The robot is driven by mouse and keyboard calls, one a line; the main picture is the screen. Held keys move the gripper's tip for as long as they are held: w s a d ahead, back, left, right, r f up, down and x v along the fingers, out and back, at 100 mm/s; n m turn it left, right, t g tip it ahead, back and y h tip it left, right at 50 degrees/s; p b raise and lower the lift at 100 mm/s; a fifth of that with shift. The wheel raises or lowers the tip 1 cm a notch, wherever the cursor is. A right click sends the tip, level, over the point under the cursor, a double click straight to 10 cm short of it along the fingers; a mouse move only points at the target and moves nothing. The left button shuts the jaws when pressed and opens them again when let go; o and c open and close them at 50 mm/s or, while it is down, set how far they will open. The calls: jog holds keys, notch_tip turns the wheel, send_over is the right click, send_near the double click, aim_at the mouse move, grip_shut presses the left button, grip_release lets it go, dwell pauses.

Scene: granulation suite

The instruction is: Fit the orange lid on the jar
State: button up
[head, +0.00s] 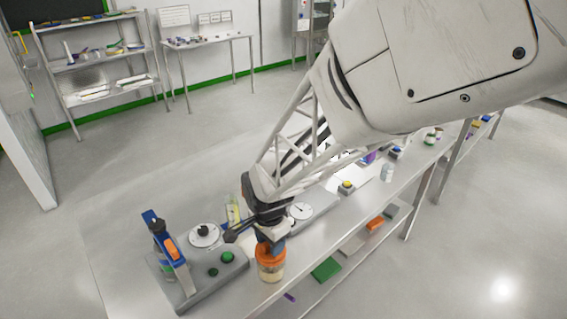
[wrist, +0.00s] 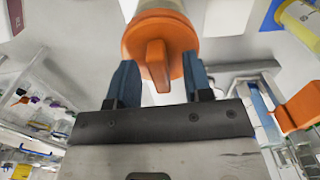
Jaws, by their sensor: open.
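The jar (head: 271,272) is clear with pale contents and stands near the front edge of the metal bench. The orange lid (head: 270,252) sits on top of the jar; I cannot tell whether it is fully seated. In the wrist view the lid (wrist: 160,48) shows its raised grip fin, with the pale jar (wrist: 160,5) beyond it. My gripper (wrist: 160,70) is open, its two blue fingers on either side of the fin with gaps to it. In the head view my gripper (head: 272,243) is right above the lid and partly hides it.
A grey base (head: 205,283) with green knobs and a blue device (head: 165,245) with an orange part stands left of the jar. A yellow-topped item (head: 346,187) and a white bottle (head: 387,172) stand farther right. Bare bench (head: 125,215) lies at left.

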jog(key=shift+r, duration=3.75)
jog(key=s+d+r+n+t, duration=0.1)
jog(key=s+d+r, duration=0.3)
jog(key=d, duration=0.4)
jog(key=s+d+r+n, duration=0.4)
jog(key=s+d, duration=0.2)
jog(key=d, duration=0.2)
jog(key=s+d+r+n+t, duration=0.1)
jog(key=s+d+r+n, duration=0.2)
jog(key=d, duration=0.6)
jog(key=s+r, duration=0.1)
jog(key=s, duration=0.1)
jog(key=shift+s+r+t, duration=0.3)
jog(key=shift+s, duration=0.05)
